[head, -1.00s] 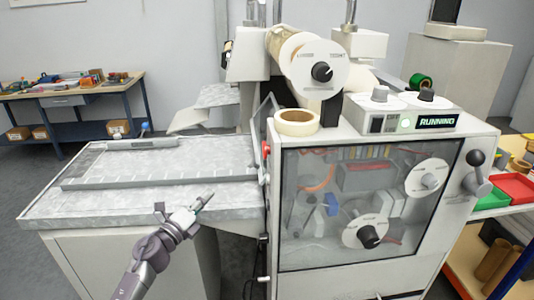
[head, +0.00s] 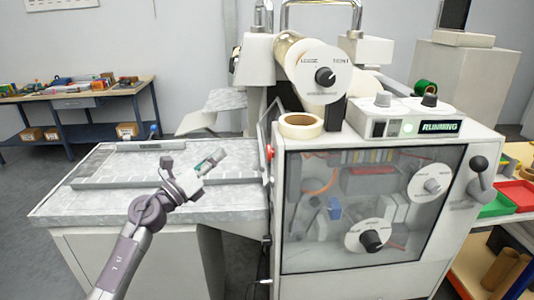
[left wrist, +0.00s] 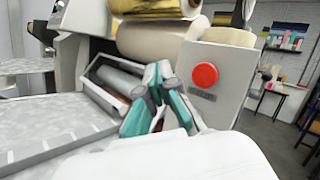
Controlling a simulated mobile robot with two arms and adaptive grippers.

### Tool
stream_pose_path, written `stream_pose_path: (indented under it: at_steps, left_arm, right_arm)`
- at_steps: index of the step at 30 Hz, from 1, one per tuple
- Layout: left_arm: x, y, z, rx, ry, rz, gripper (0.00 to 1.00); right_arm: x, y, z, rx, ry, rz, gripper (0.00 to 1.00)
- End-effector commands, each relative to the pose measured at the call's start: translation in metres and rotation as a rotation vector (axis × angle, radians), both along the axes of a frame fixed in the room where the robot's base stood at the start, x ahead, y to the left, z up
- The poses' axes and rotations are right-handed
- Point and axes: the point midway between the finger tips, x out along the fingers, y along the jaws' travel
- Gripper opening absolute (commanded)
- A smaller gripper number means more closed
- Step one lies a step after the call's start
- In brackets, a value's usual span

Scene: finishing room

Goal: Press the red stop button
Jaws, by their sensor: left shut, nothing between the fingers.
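The red stop button (head: 269,152) is on the left side face of the machine, near its front corner. In the left wrist view the button (left wrist: 205,76) shows as a round red disc on a pale panel, with a dark label below it. My left gripper (head: 217,157) is over the feed table, to the left of the button and apart from it. In the left wrist view my left gripper (left wrist: 157,72) has its teal fingers closed together with nothing between them, pointing left of the button. My right gripper is not in view.
The machine's display (head: 440,127) reads RUNNING. A tape roll (head: 300,125) lies on top of the machine near the button. The feed table (head: 100,205) lies below my left gripper. A workbench (head: 75,97) stands at the back left.

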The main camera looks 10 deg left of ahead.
Motion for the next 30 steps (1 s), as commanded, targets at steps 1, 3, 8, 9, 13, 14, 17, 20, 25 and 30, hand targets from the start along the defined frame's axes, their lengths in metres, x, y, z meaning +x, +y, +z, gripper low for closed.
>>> stream_pose_path:
  at_steps: [1, 3, 8, 9, 13, 14, 17, 20, 25, 30]
  left_arm:
    - [0.001, -0.004, 0.001, -0.001, 0.0, -0.001, 0.0]
    - [0.003, -0.01, 0.002, -0.002, 0.0, -0.003, 0.0]
    - [0.009, -0.032, 0.004, -0.005, 0.0, -0.004, 0.0]
    - [0.011, -0.037, 0.003, -0.005, 0.001, -0.003, 0.0]
    - [0.016, -0.055, 0.002, -0.003, 0.001, -0.003, 0.0]
    - [0.016, -0.059, 0.002, -0.003, 0.001, -0.003, 0.0]
    - [0.02, -0.068, 0.002, -0.002, 0.0, -0.001, 0.0]
    - [0.022, -0.076, 0.001, -0.002, 0.0, -0.001, 0.0]
    - [0.024, -0.082, 0.0, -0.002, 0.0, 0.0, 0.0]
    - [0.024, -0.082, 0.0, -0.001, 0.0, 0.0, 0.0]
  right_arm:
    - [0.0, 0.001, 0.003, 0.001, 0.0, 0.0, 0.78]
    - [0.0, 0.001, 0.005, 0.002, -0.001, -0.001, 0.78]
    - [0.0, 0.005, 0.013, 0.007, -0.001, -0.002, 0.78]
    - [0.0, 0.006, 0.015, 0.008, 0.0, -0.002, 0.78]
    - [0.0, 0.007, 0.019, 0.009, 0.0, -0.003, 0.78]
    - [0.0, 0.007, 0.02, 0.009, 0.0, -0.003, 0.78]
    - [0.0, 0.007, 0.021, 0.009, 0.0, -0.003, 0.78]
    - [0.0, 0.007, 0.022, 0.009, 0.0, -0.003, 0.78]
    - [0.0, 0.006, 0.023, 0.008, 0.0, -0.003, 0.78]
    - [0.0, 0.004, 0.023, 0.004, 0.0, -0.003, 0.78]
